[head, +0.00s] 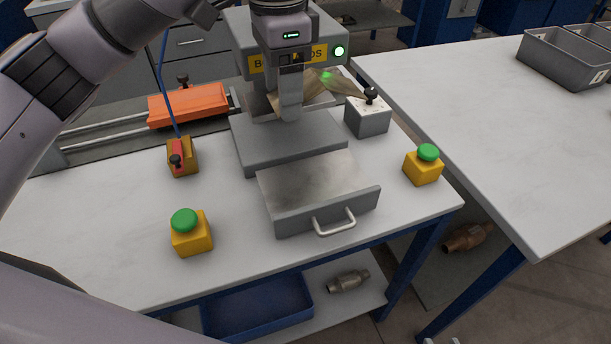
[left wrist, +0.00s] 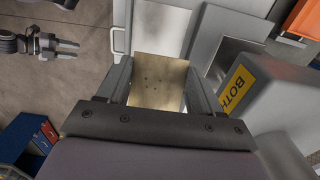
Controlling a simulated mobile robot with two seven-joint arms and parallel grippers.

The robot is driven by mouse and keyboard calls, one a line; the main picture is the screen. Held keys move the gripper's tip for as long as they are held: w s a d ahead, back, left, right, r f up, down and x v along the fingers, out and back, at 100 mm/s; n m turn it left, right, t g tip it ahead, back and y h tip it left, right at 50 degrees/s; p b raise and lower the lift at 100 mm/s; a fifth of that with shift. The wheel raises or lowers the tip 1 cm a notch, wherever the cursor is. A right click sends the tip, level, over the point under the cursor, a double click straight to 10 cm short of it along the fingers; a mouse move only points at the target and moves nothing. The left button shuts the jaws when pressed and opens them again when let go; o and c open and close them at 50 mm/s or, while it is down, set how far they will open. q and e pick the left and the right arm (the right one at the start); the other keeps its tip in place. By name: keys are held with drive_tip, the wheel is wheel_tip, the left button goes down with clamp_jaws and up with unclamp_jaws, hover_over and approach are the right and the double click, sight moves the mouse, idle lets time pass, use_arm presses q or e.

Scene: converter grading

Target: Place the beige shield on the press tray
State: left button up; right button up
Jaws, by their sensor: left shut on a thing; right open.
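The beige shield (head: 342,87) is a thin tan plate. My left gripper (head: 290,112) is shut on it and holds it raised in front of the press. The left wrist view shows the shield (left wrist: 158,80) between the two fingers of my left gripper (left wrist: 159,88). The press tray (head: 312,178) is a grey metal drawer pulled out toward the front, its plate bare, with a handle on its front. It also shows beyond the shield in the left wrist view (left wrist: 165,20). My right gripper (left wrist: 68,49) is open and empty at the left of the left wrist view.
The press (head: 345,30) has a lit green lamp. Yellow boxes with green buttons stand left (head: 191,233) and right (head: 423,166) of the tray. A grey block with a black knob (head: 368,118) and an orange fixture (head: 188,106) are nearby. The right table is mostly clear.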

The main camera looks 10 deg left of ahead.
use_arm(q)
drive_tip(key=b, duration=0.1)
hover_over(288, 188)
wheel_tip(288, 188, down, 13)
drive_tip(key=shift+r, duration=0.1)
drive_tip(key=shift+f, duration=0.55)
wheel_tip(288, 188, down, 4)
drive_tip(key=shift+f+b, duration=0.15)
drive_tip(key=shift+b, duration=0.2)
drive_tip(key=o, duration=1.1)
drive_tip(key=shift+f, duration=0.1)
drive_tip(key=shift+c, duration=0.2)
